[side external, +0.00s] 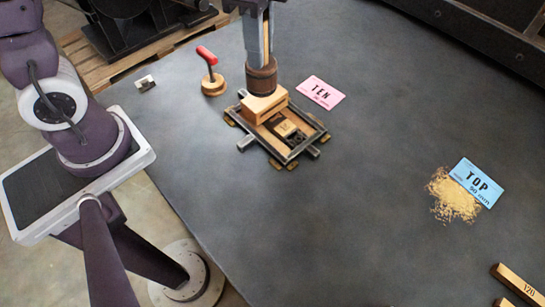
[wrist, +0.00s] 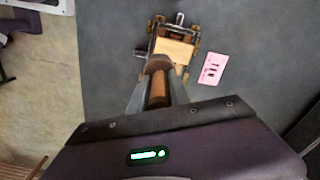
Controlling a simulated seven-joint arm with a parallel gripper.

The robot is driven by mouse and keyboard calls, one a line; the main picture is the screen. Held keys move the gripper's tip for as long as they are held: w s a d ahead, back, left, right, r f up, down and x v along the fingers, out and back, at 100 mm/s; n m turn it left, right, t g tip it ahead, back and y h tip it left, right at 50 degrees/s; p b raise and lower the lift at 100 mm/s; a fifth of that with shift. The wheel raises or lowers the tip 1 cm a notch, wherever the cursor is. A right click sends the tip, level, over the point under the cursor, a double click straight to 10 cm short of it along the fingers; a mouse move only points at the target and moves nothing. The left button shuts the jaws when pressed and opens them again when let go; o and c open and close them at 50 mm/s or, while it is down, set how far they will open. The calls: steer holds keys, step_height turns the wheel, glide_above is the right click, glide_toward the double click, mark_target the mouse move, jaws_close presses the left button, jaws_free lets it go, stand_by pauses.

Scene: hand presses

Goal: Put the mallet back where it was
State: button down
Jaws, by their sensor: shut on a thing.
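My gripper (side external: 258,45) is shut on the mallet, upright with its dark brown barrel-shaped head (side external: 262,78) down. In the wrist view, its brown handle (wrist: 157,92) runs between the two grey fingers. The head is right above or on a pale wooden block (side external: 264,107); I cannot tell whether they touch. The block sits over the far-left part of a metal and wood press frame (side external: 302,148), and also shows in the wrist view (wrist: 174,50). Smaller pieces lie inside the frame.
A red-handled tool on a round wooden base (side external: 212,84) and a small metal piece (side external: 146,83) are left of the press. A pink TEN card (side external: 321,92) is to its right. A blue TOP card (side external: 478,182) lies by crumbs (side external: 452,198). Wooden bars (side external: 518,284) are at lower right.

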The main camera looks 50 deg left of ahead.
steer(key=s+d+f+m, duration=0.2)
steer(key=s+d+m, duration=0.6)
steer(key=d, duration=0.5)
steer(key=shift+n, duration=0.5)
steer(key=f, duration=0.6)
steer(key=s+f, duration=0.1)
steer(key=f, duration=0.2)
steer(key=shift+s+d+f, duration=0.1)
steer(key=shift+d, duration=0.05)
steer(key=shift+f, duration=0.35)
steer(key=c, duration=1.2)
jaws_free()
steer(key=shift+f, duration=0.1)
steer(key=shift+c, duration=0.2)
